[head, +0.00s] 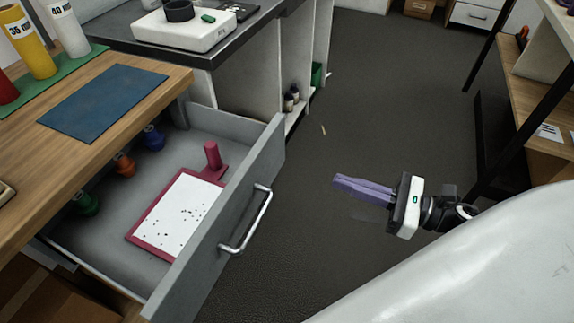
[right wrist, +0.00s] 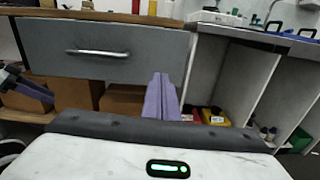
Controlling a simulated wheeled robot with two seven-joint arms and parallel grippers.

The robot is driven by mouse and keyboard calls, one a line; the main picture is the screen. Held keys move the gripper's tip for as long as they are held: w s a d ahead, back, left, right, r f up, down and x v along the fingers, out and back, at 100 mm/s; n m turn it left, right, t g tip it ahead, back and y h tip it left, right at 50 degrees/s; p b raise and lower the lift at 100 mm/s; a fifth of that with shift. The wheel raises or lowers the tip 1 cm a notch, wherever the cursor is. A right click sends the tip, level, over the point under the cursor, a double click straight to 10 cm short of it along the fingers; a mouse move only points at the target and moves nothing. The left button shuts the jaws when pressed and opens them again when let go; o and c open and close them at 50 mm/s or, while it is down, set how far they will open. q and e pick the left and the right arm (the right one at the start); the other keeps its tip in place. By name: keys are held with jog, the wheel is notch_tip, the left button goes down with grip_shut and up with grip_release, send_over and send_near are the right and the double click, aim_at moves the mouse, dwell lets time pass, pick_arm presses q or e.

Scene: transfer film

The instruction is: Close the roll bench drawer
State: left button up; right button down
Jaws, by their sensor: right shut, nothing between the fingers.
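The grey drawer (head: 262,180) of the wooden roll bench stands pulled out in the head view. Its metal bar handle (head: 250,222) is on the front panel. My right gripper (head: 338,183) is shut and empty, to the right of the drawer front and apart from it. In the right wrist view the drawer front (right wrist: 150,52) and handle (right wrist: 97,53) face me, beyond my right gripper's purple fingers (right wrist: 161,82). My left gripper (right wrist: 38,92) shows at the left edge of that view, and its jaw opening is unclear.
Inside the drawer lie a red-handled board with a speckled white sheet (head: 180,212) and several coloured spools, including a blue one (head: 153,137). A blue mat (head: 100,100) lies on the bench top (head: 150,66). The dark floor (head: 370,110) right of the drawer is mostly clear.

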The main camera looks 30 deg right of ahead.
jog(key=p, duration=0.2)
send_near(272, 160)
jog(key=shift+n, duration=0.3)
jog(key=x, duration=0.5)
jog(key=shift+w+d+r, duration=0.1)
jog(key=shift+w+a, duration=0.45)
jog(key=shift+w, duration=0.1)
